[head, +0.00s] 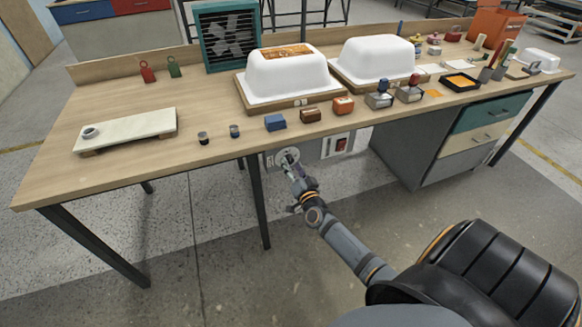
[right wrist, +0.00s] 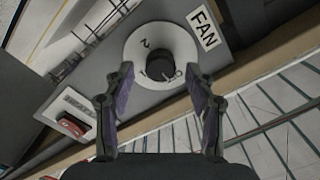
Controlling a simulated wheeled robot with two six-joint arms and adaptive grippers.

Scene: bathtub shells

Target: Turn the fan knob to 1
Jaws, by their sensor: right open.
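The fan knob (right wrist: 161,66) is a dark round knob at the centre of a white dial plate (right wrist: 146,36) marked with a 2 and smaller, partly hidden marks. A FAN label (right wrist: 204,29) sits beside it. I cannot tell which mark the knob points to. The dial plate (head: 283,155) also shows in the head view, on a grey panel below the table's front edge. My right gripper (right wrist: 160,72) is open, its fingers on either side of the knob, seemingly apart from it. It also shows in the head view (head: 293,170) in front of the dial. My left gripper is out of view.
A red switch (head: 341,145) is on the same panel, right of the dial. The fan (head: 229,36) stands at the table's back. White tub shells (head: 288,78) and small blocks line the tabletop (head: 110,95) above. A drawer cabinet (head: 420,150) stands to the right.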

